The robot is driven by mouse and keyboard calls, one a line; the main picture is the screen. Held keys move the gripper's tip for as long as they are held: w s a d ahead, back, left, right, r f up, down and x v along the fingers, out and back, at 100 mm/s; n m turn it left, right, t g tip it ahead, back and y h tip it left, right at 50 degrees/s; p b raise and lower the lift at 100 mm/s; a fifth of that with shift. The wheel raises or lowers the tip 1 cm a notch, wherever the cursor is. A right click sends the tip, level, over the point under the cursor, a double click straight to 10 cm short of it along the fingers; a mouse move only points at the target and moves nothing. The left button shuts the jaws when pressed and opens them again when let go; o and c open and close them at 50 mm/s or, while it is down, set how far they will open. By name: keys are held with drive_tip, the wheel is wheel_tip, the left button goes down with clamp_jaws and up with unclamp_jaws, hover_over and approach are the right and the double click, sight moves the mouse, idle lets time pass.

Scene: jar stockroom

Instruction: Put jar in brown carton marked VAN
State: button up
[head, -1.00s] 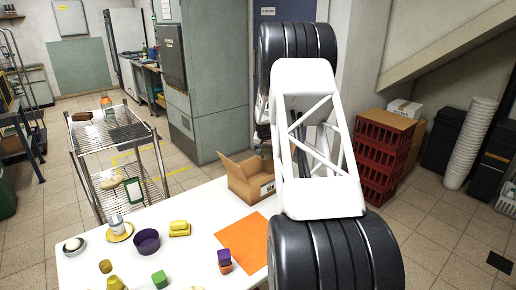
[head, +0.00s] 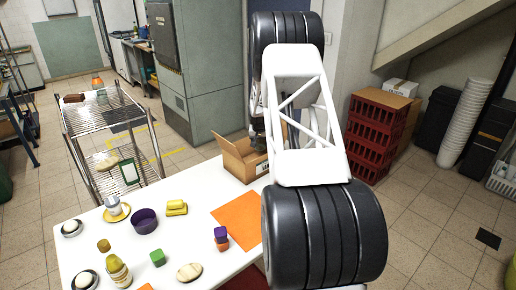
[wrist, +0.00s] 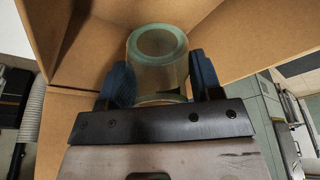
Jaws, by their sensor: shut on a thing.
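The brown carton (head: 237,160) stands open at the far edge of the white table in the head view, flaps up. Dark lettering on its side is partly hidden by my arm. In the wrist view, cardboard walls (wrist: 75,55) surround my gripper (wrist: 161,80). My gripper is shut on a clear glass jar (wrist: 160,72) with a pale greenish rim, one blue finger on each side. The jar is within the carton's walls in that view. Whether it touches the bottom I cannot tell. In the head view my arm hides the jar and the fingertips.
A wire cart (head: 105,125) stands to the left, red crates (head: 372,145) to the right.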

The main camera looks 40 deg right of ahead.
sight(260, 142)
drive_tip(key=shift+f, duration=2.25)
drive_tip(key=shift+f, duration=1.85)
drive_tip(key=shift+f, duration=0.1)
drive_tip(key=o, duration=1)
drive_tip(key=shift+v, duration=6.1)
